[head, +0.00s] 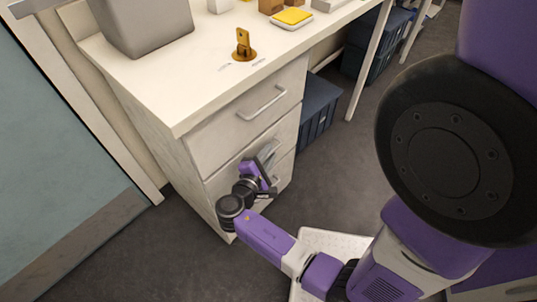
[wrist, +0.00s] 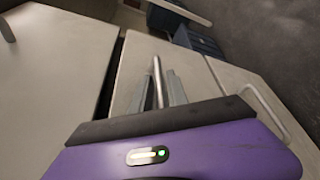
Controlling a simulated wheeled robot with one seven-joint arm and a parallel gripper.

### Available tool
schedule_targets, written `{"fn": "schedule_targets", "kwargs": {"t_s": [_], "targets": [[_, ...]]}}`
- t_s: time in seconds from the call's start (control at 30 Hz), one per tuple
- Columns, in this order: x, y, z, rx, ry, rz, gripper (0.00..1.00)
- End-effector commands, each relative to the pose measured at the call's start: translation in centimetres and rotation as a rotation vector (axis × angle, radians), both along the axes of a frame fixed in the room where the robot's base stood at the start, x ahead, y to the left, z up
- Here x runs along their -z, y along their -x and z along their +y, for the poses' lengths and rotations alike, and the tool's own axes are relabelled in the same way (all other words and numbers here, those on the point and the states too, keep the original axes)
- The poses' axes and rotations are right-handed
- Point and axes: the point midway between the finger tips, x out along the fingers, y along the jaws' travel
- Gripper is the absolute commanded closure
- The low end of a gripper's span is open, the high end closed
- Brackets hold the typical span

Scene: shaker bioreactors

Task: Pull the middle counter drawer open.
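The white counter unit has stacked drawers. The middle drawer (head: 228,177) is below the top drawer (head: 225,132); its front also shows in the wrist view (wrist: 134,62). My gripper (head: 268,153) is at the middle drawer's front, low and to the right, and hides part of its handle. In the wrist view the metal bar handle (wrist: 157,72) stands between the two grey fingertips of my gripper (wrist: 163,83). The fingers look spread, with a gap beside the bar. The middle drawer looks shut or nearly shut; a dark seam runs along one edge.
The top drawer's handle (head: 262,103) is above my gripper. The bottom drawer's handle (wrist: 265,110) is at the right in the wrist view. A blue bin (head: 318,108) stands right of the drawers. A grey container (head: 145,22) stands on the countertop. The floor in front is mostly clear.

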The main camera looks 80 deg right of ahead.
Motion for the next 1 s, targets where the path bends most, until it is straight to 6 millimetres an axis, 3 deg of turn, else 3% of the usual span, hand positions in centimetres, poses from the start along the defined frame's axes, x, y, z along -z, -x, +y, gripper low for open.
{"fn": "schedule_targets", "kwargs": {"t_s": [0.1, 0.2, 1.0], "targets": [[0.00, 0.00, 0.02, 0.000, 0.000, 0.000, 0.82], [0.00, 0.00, 0.03, 0.000, 0.000, 0.000, 1.00], [-0.05, -0.05, 0.09, -0.001, 0.001, 0.000, 1.00]]}}
